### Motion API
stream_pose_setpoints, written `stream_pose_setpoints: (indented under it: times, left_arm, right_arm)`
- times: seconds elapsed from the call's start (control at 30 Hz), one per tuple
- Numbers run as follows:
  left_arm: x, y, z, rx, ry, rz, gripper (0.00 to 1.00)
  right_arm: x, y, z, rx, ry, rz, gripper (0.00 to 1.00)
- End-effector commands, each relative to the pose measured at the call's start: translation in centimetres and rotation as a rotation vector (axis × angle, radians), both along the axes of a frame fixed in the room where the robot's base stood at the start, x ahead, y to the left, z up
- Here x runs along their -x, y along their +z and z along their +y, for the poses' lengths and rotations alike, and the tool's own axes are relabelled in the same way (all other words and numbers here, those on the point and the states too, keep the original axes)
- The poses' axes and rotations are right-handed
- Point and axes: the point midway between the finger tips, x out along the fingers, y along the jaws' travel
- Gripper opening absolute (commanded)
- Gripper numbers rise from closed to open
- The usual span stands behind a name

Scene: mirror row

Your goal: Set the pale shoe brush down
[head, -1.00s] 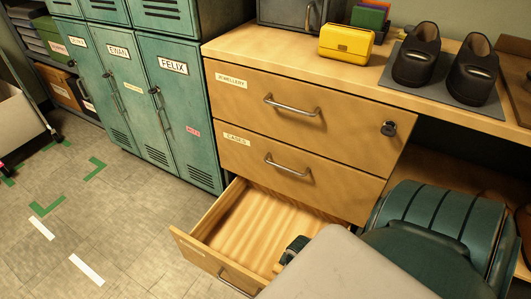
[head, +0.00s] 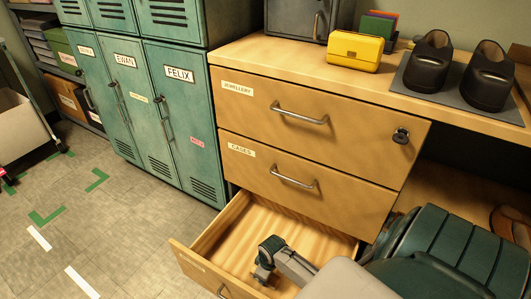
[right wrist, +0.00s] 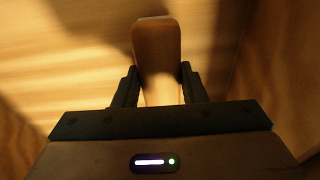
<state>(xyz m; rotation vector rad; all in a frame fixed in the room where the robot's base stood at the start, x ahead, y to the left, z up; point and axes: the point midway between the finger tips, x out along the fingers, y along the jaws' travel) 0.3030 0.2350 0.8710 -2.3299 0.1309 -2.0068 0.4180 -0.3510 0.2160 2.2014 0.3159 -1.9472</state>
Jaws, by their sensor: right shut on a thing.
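The pale shoe brush (right wrist: 157,48) shows in the right wrist view as a tan, round-ended block. My right gripper (right wrist: 158,85) is shut on it, one finger on each side. In the head view my right gripper (head: 264,274) is inside the open bottom drawer (head: 202,274), over its ribbed wooden floor. The brush cannot be made out in the head view. I cannot tell whether it touches the drawer floor. My left gripper is not in view.
Two closed drawers are above, the top one (head: 345,130) labelled jewellery. Teal lockers (head: 178,130) stand at the left. The floor (head: 110,240) before them is clear.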

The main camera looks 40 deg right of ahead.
Motion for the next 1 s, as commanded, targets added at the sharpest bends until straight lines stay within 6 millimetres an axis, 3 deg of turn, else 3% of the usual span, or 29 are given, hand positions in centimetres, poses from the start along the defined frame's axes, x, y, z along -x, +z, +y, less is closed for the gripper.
stream_pose_setpoints:
  times: [0.03,0.37,0.4,0.5,0.83,1.0]
  left_arm:
    - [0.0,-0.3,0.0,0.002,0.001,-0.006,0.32]
    - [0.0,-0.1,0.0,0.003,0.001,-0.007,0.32]
    - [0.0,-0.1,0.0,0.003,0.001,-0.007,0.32]
    - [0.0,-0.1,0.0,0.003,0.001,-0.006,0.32]
    - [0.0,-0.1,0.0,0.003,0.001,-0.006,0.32]
    - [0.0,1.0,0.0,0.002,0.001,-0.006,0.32]
  right_arm:
    - [-0.1,-0.8,0.0,0.0,0.0,-0.002,0.13]
    - [-0.1,-0.8,0.0,0.0,0.0,-0.002,0.13]
    - [-0.1,-0.9,0.0,0.0,0.0,-0.002,0.4]
    - [-0.1,-0.9,0.0,0.0,0.0,-0.002,0.59]
    - [-0.1,-0.7,0.0,0.0,0.001,-0.003,0.6]
    - [0.2,1.6,-0.1,0.001,0.002,-0.004,0.6]
